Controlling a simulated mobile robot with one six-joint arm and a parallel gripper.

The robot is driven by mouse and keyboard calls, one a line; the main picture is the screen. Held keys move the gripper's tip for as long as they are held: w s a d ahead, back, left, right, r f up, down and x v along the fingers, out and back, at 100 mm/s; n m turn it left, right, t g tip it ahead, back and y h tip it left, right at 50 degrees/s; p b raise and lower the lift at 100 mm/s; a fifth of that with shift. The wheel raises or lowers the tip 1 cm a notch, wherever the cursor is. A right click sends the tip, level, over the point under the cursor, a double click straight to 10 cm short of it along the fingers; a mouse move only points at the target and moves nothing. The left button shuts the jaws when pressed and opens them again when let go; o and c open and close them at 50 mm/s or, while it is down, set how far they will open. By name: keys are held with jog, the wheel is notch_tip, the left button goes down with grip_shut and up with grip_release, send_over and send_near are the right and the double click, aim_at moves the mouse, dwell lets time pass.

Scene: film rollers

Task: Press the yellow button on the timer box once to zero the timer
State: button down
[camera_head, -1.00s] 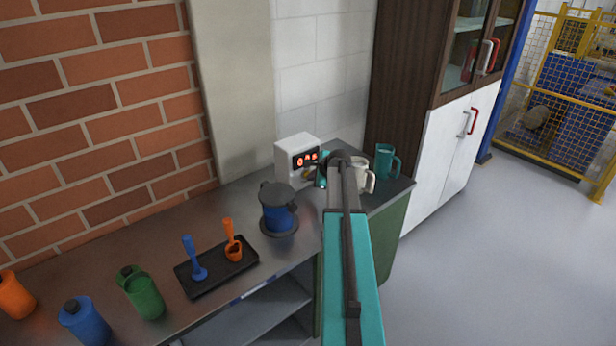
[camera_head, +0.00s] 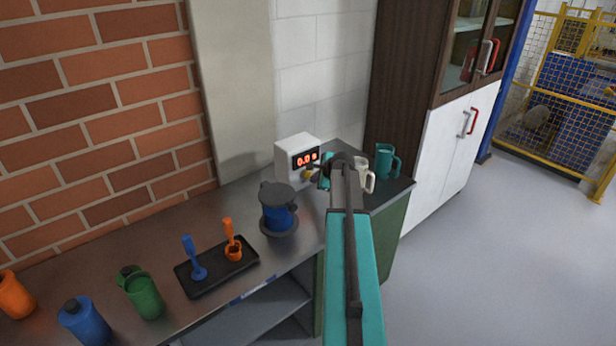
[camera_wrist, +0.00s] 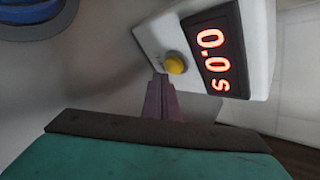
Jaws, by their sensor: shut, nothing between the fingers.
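The white timer box (camera_head: 289,158) stands at the back of the counter. Its dark display (camera_head: 306,160) reads 0.0 s in red, and the same reading shows in the wrist view (camera_wrist: 212,58). The yellow button (camera_head: 308,175) sits below the display, and it shows whole in the wrist view (camera_wrist: 175,65). My gripper (camera_head: 318,173) is just right of the button in the head view. In the wrist view its shut, empty fingers (camera_wrist: 161,86) end close beside the button, with the tips not covering it. Contact is not visible.
A blue grinder-like pot with a dark lid (camera_head: 277,208) stands left of my arm. A white mug (camera_head: 365,178) and a teal mug (camera_head: 385,162) stand to the right. A black tray (camera_head: 218,268) holds two scoops. Several bottles and jugs stand at the front left.

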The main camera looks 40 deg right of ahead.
dwell(0.3)
jog(key=shift+s+a, duration=0.15)
jog(key=shift+s, duration=2.35)
